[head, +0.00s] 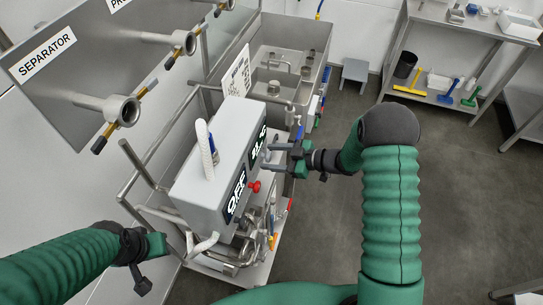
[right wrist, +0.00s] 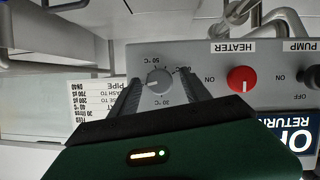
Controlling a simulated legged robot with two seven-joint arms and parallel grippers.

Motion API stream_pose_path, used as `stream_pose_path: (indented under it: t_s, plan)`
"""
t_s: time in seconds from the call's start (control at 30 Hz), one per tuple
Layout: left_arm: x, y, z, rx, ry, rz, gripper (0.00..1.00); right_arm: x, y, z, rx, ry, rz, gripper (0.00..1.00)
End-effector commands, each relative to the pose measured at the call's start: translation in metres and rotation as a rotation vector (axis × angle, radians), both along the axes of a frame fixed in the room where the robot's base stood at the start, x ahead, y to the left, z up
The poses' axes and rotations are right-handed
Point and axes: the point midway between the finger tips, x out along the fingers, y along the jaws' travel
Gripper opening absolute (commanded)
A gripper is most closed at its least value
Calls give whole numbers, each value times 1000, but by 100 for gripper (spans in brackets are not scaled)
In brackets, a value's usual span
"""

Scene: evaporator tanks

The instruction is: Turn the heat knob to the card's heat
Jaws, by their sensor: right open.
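The grey heat knob (right wrist: 159,80) sits on the control panel, with 30, 50 and another °C mark around it; the view is upside down. Its pointer setting is too small to read surely. My right gripper (right wrist: 157,88) is open, its fingers on either side of the knob; contact cannot be told. In the head view the right gripper (head: 268,157) reaches the front of the grey control box (head: 212,150). The printed card (right wrist: 92,110) is partly hidden by the gripper; it also shows in the head view (head: 236,76). My left gripper (head: 146,258) is at lower left, its jaws unclear.
A red heater knob (right wrist: 241,79) and a black pump knob (right wrist: 312,77) are beside the heat knob. A steel sink (head: 290,62) stands behind.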

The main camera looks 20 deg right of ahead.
Motion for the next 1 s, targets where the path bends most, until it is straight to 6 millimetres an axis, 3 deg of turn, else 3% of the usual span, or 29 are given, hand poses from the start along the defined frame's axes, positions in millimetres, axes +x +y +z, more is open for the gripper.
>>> stream_pose_path:
  t_s: [0.17, 0.6, 0.8, 1.0]
  plan:
    - [0, 0, -4, 0, 0, 0, 36, -12, -17, 7, -3, -1, -4, 55]
    - [0, 0, -18, 0, 0, 0, 36, -80, -104, 53, -3, 0, -3, 55]
    - [0, 0, -19, 0, 0, 0, 36, -93, -119, 62, -2, 2, 1, 55]
    - [0, 0, -19, 0, 0, 0, 36, -94, -120, 62, -2, 2, 1, 55]
